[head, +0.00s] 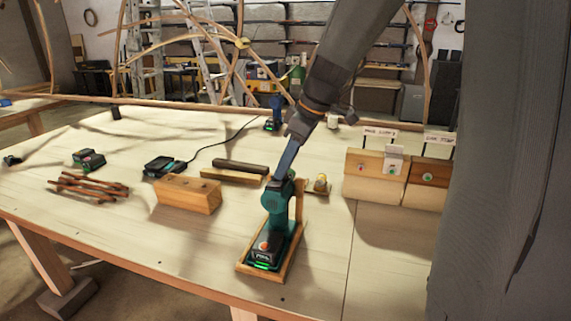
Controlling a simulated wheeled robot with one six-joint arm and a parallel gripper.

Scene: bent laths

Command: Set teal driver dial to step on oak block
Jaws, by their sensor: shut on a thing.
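The teal driver (280,203) stands upright in a shallow wooden tray (246,265) near the table's front edge. Its dark base shows a green light and an orange-red round spot; the dial's setting is too small to read. My gripper (284,176) comes down from above and is shut on the top of the driver; the fingertips are small and partly hidden.
Labelled wooden blocks (372,187) stand at the right. A black charger (160,165) with a cable, a teal battery (88,159) and brown sticks (88,186) lie left. The front left tabletop is clear.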

